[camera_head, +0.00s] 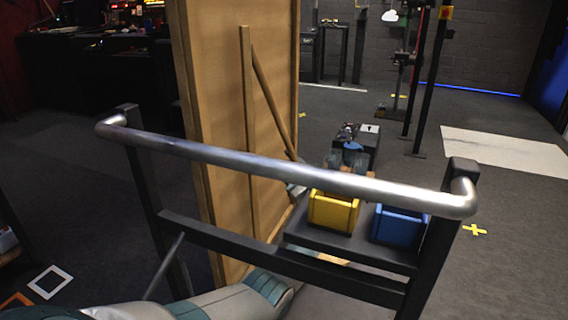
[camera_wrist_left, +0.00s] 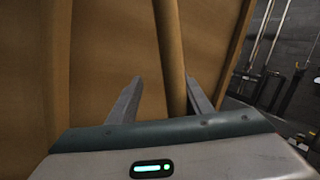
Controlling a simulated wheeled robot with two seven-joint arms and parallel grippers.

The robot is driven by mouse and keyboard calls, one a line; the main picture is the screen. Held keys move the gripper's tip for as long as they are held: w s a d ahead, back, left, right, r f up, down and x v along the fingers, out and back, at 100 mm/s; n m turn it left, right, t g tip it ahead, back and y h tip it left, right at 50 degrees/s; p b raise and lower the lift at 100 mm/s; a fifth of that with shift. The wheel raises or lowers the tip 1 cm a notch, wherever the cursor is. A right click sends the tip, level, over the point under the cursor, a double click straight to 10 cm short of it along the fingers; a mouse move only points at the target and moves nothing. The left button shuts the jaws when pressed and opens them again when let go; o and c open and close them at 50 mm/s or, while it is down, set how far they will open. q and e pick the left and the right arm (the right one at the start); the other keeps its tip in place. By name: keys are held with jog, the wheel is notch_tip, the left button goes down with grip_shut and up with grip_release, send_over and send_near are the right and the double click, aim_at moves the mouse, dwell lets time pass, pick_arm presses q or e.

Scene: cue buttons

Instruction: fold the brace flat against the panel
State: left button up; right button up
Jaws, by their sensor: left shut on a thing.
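The tall wooden panel (camera_head: 213,90) stands upright left of centre, with a vertical post (camera_head: 247,110) along its face. The brace (camera_head: 270,95) is a round wooden bar. It meets the post near its top and slants down to the right, its lower end standing out from the panel. In the left wrist view the brace (camera_wrist_left: 169,50) runs down between the fingers of my left gripper (camera_wrist_left: 163,92), closer to the right finger. My left gripper is shut on the brace near its lower end. In the head view it is mostly hidden behind a metal rail. My right gripper is not in view.
A silver handrail (camera_head: 290,173) on dark posts crosses the foreground. Behind it, a yellow bin (camera_head: 333,212) and a blue bin (camera_head: 400,226) sit on a dark tray right of the panel. Open floor lies further right, with black stands (camera_head: 425,80) at the back.

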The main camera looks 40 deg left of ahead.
pick_arm(q)
jog(key=shift+w+d+f, duration=0.1)
jog(key=shift+w+d, duration=0.1)
jog(key=shift+d, duration=1.1)
jog(key=shift+w+d, duration=0.15)
jog(key=shift+d, duration=1.15)
jog(key=shift+w+d+b, duration=0.25)
jog(key=shift+d, duration=1.1)
jog(key=shift+w+d+b, duration=0.2)
jog(key=shift+d, duration=1.15)
jog(key=o, duration=0.7)
jog(key=shift+w+d+r+b, duration=0.15)
jog(key=shift+d+b, duration=0.05)
jog(key=shift+d, duration=0.65)
jog(key=shift+w+d+r+b, duration=0.15)
jog(key=shift+d+b, duration=0.05)
jog(key=shift+d, duration=0.65)
jog(key=shift+o, duration=0.3)
jog(key=shift+d, duration=0.3)
jog(key=shift+w+d, duration=0.2)
jog(key=shift+d, duration=0.3)
jog(key=c, duration=0.8)
jog(key=shift+o, duration=0.2)
jog(key=d, duration=0.1)
jog(key=d+b, duration=0.2)
jog(key=d, duration=0.1)
jog(key=shift+w+f, duration=0.15)
jog(key=shift+f, duration=0.1)
